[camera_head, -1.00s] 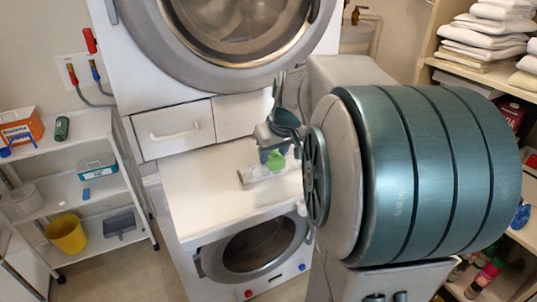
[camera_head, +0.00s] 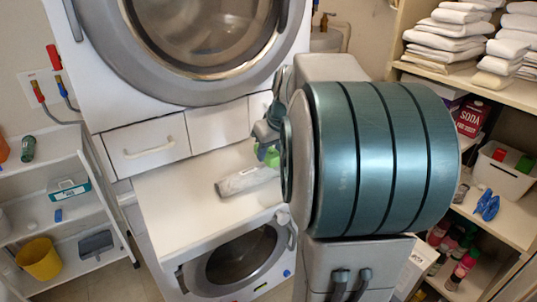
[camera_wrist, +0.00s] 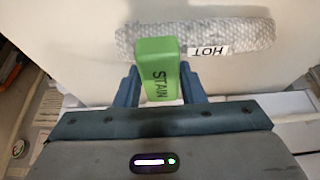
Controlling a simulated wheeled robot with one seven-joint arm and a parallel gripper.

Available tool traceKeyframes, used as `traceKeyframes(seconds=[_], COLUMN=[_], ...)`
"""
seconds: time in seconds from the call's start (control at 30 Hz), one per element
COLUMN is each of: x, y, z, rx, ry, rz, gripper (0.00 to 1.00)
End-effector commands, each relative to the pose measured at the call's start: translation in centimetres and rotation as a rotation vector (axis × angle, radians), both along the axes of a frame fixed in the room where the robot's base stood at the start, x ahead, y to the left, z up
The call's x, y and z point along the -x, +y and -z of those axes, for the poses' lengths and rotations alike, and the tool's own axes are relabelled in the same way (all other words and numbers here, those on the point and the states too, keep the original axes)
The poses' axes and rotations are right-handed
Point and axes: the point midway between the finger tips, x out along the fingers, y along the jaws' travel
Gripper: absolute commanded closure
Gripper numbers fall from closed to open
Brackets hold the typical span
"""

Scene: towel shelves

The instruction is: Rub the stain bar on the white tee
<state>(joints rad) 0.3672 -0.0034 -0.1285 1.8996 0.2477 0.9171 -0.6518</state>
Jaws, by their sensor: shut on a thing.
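My gripper (camera_wrist: 160,88) is shut on a green bar marked "STAIN" (camera_wrist: 157,62) in the wrist view. In the head view my gripper (camera_head: 268,138) is partly hidden by my arm, and the green bar (camera_head: 271,157) shows below it, over the white washer top. A long grey-white textured thing (camera_head: 247,180) lies on that top just beside the bar. In the wrist view it (camera_wrist: 225,32) carries a "HOT" label, and the bar's far end overlaps it; I cannot tell whether they touch. I cannot make out a clear white tee.
The lower washer's white top (camera_head: 175,205) is clear on its left. A large round-door machine (camera_head: 215,40) stands behind it. A white rack (camera_head: 75,165) with a yellow bucket (camera_head: 40,258) is at left. Shelves with folded white towels (camera_head: 450,35) are at right.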

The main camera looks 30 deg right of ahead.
Motion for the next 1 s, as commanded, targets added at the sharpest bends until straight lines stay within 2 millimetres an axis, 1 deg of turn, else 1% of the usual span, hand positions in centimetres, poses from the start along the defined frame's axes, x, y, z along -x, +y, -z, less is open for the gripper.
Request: traceKeyframes(seconds=[0.03,0.7,0.83,1.0], x=[0.0,-0.1,-0.1,-0.1], y=[0.1,0.3,0.4,0.4], z=[-0.7,-5.5,-6.2,-6.3], rx=[0.000,0.000,0.001,0.001], ry=[-0.001,-0.002,-0.003,-0.002], rz=[-0.001,-0.006,-0.007,-0.007], gripper=[0.93,0.93,0.93,0.93])
